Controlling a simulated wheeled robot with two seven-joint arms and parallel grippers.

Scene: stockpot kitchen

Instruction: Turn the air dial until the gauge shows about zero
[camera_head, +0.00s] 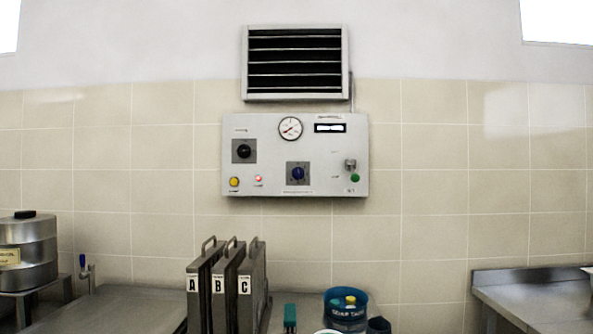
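A grey control panel (330,180) is fixed to the tiled wall below a vent. A round white gauge (290,128) with a red needle sits at its upper middle; the needle seems to point to the lower left, but its numbers are too small to read. A blue dial (298,174) on a grey plate is at lower middle. A black dial (243,151) is at upper left. The labels are too small to tell which is the air dial. Neither of my grippers is in view.
A louvred vent (295,63) is above the panel. The panel also has a yellow button (235,182), a red light (258,179), a green button (355,178) and a metal knob (350,164). Upright cases A, B, C (218,285) and a blue tub (346,314) stand below.

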